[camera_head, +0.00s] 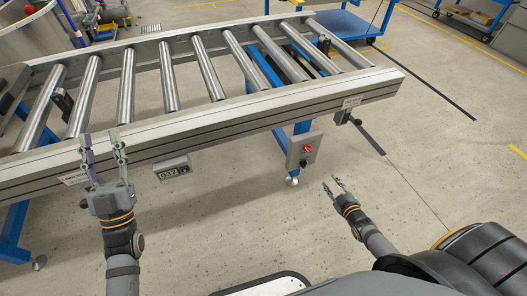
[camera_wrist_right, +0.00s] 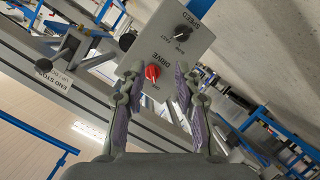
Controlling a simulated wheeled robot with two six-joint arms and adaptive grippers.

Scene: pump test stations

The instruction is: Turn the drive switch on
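The drive switch is a red knob on a grey control box (camera_head: 296,158) under the conveyor's near rail. The red knob (camera_head: 307,148) shows on the box front in the head view. In the right wrist view, the red knob (camera_wrist_right: 152,73) sits beside the word DRIVE, between the fingertips in the picture. My right gripper (camera_head: 334,187) is open and empty, to the lower right of the box and apart from it; it also shows in the right wrist view (camera_wrist_right: 158,78). My left gripper (camera_head: 102,146) is open and empty in front of the conveyor's left rail.
The roller conveyor (camera_head: 215,124) spans the upper left. A black speed knob (camera_wrist_right: 187,17) is on the same box. An end stop button (camera_wrist_right: 66,46) is on the rail. The floor around the box is clear.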

